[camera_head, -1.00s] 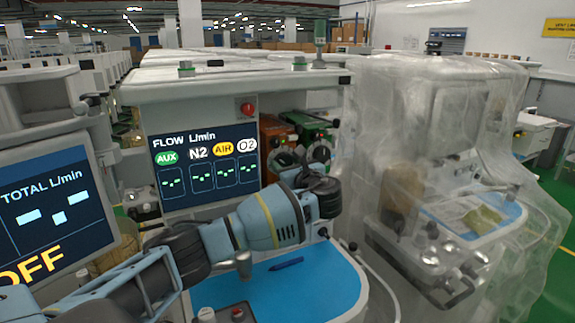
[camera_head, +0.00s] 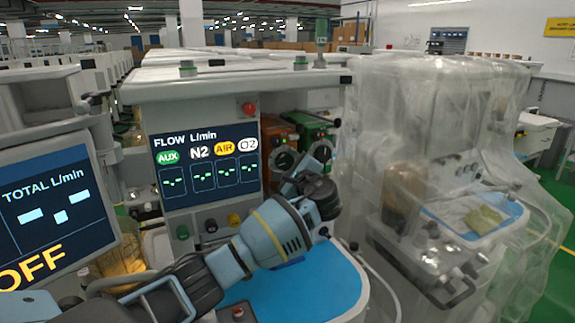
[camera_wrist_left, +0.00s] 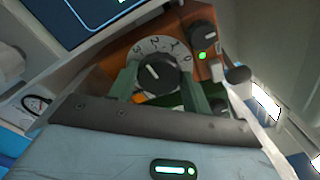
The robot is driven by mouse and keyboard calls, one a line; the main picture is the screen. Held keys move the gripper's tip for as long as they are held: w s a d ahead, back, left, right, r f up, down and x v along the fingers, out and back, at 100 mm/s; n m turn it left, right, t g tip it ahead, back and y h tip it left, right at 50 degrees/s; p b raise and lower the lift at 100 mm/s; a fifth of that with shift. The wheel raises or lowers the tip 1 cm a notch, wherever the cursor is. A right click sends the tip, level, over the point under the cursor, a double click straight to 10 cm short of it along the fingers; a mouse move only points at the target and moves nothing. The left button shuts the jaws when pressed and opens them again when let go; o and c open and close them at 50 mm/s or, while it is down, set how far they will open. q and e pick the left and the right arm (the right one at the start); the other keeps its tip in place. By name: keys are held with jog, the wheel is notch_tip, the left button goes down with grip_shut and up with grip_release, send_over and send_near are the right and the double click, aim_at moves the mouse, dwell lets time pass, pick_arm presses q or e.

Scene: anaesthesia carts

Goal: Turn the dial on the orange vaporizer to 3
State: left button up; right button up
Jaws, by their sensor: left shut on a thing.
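The orange vaporizer (camera_head: 277,131) stands right of the flow screen. Its round black dial (camera_wrist_left: 158,73) sits inside a pale ring numbered 0, 1, 2, 3 in the left wrist view. The white mark on the knob points up and left, roughly toward the 3; the exact alignment is hard to tell. My left gripper (camera_wrist_left: 160,82) is shut on the dial, with one green finger on each side of the knob. In the head view my left wrist covers the area just below the dial. My right gripper does not show.
A green vaporizer (camera_head: 314,130) with its own dial stands close on the right. The blue work surface (camera_head: 325,285) lies below my arm. A plastic-covered cart (camera_head: 440,130) stands to the right, and a monitor (camera_head: 55,215) at the left.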

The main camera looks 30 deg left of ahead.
pick_arm(q)
jog(key=shift+f+n, duration=0.1)
jog(key=shift+n, duration=0.4)
jog(key=o, duration=1)
jog(key=shift+c, duration=0.2)
